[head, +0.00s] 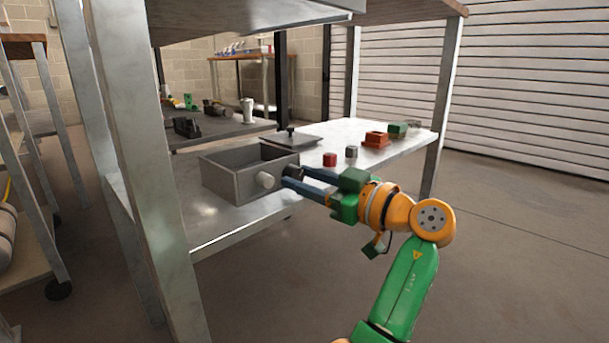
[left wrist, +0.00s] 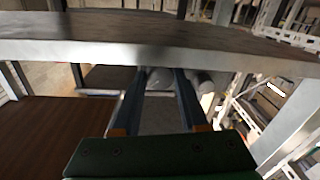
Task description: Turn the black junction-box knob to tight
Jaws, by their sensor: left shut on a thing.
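The grey open-topped junction box (head: 228,178) stands on the metal shelf, with a pale round fitting (head: 264,179) on its near side. A small black knob (head: 292,171) shows at that side of the box, right beside the pale fitting. My left gripper (head: 288,177) reaches in from the right, its blue fingers shut on the black knob and partly hiding it. In the left wrist view the blue fingers of my left gripper (left wrist: 158,80) run forward under a shelf edge; the knob between their tips cannot be made out. My right gripper is not in view.
A flat grey lid (head: 292,142) with a dark handle lies behind the box. A red block (head: 330,160), a small grey block (head: 351,152) and an orange-red block (head: 376,140) stand to the right. The upper shelf (head: 270,12) and a metal post (head: 150,150) hem in the space.

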